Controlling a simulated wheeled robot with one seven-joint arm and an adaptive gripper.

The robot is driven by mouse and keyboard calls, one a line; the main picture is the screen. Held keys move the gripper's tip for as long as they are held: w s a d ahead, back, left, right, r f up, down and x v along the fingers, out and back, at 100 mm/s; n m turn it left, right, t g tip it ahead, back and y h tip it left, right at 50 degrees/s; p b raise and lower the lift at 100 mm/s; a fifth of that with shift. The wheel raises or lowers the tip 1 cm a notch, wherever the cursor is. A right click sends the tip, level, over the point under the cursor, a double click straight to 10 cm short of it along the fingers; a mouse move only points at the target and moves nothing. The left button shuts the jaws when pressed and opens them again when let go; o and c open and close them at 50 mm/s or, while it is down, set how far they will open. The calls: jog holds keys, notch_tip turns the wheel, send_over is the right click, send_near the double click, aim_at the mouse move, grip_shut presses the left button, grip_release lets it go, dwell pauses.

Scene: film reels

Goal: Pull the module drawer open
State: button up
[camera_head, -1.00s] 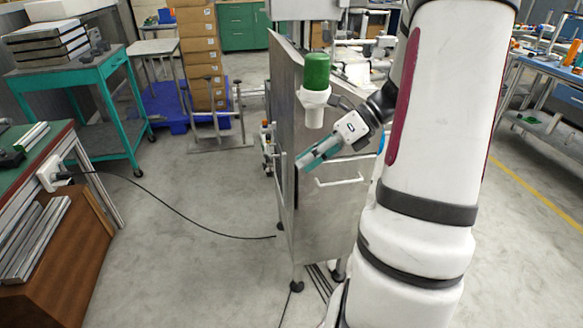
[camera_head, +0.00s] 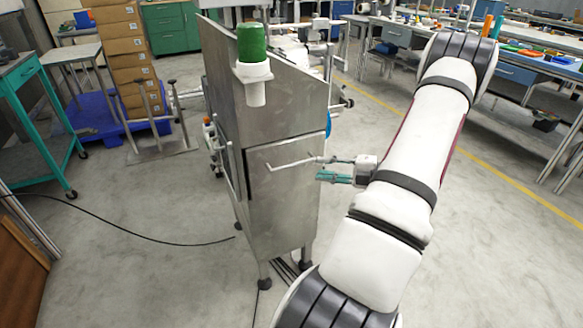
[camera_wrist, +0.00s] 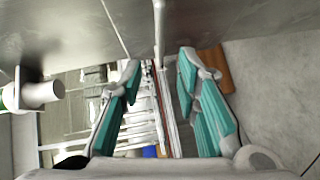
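The module drawer (camera_head: 283,200) is the grey metal front of the steel cabinet and appears shut. Its thin bar handle (camera_head: 285,164) runs across the upper part of that front. My gripper (camera_head: 320,167) is at the right end of the handle, with its teal fingers pointing left. In the wrist view my gripper (camera_wrist: 158,75) is open, its two fingers well apart. A pale bar (camera_wrist: 160,30), which looks like the handle, shows in the gap between them. I cannot tell whether a finger touches it.
A green-topped white holder (camera_head: 252,45) is fixed on the cabinet's upper face. A black cable (camera_head: 130,238) lies on the floor to the left. Stacked boxes (camera_head: 125,50) stand behind left and workbenches (camera_head: 520,75) at the right. Floor in front of the cabinet is mostly clear.

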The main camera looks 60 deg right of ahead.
aim_at(294, 165)
jog(key=b+x, duration=0.2)
jog(key=x, duration=0.8)
jog(key=shift+w, duration=0.2)
grip_shut()
